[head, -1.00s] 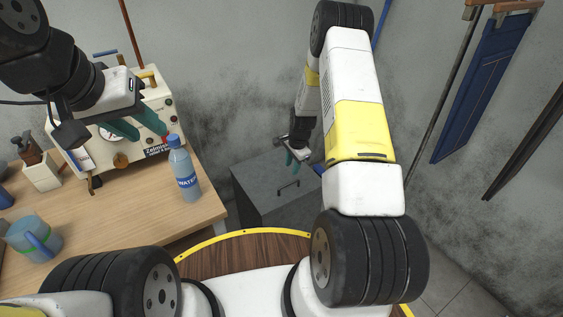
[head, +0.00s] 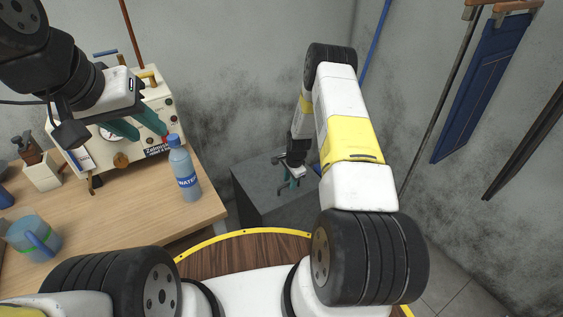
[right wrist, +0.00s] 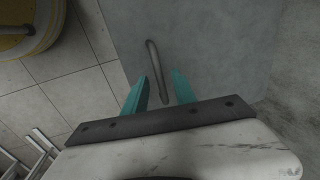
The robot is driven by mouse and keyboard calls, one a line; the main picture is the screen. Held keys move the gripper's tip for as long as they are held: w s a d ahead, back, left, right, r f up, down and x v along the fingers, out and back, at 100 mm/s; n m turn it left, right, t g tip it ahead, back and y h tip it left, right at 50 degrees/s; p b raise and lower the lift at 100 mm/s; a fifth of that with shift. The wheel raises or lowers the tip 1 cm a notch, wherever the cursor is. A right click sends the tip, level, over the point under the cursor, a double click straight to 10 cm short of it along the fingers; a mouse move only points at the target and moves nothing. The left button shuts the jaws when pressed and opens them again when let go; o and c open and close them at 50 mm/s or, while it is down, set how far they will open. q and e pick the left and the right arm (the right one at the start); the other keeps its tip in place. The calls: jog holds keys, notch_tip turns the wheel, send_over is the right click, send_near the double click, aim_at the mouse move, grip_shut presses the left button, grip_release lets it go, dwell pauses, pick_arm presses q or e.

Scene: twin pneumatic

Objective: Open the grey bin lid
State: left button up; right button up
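The grey bin (head: 250,193) stands on the floor beyond the wooden base edge, right of the table, and its lid looks closed. In the right wrist view the grey lid (right wrist: 215,50) fills the upper middle, with a thin metal bar handle (right wrist: 153,58) on it. My right gripper (head: 289,184) is over the lid at the handle. In the right wrist view its teal fingers (right wrist: 160,90) are apart, with the lower end of the handle between them; I see no clear grip. My left gripper (head: 142,128) is open and empty above the table.
The wooden table (head: 140,210) at left carries a water bottle (head: 183,170), a blue mug (head: 33,238) and a cream machine (head: 120,140) close to my left gripper. Walls stand behind and right of the bin. A blue panel (head: 480,90) hangs at right.

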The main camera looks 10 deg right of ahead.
grip_shut()
dwell(1.3)
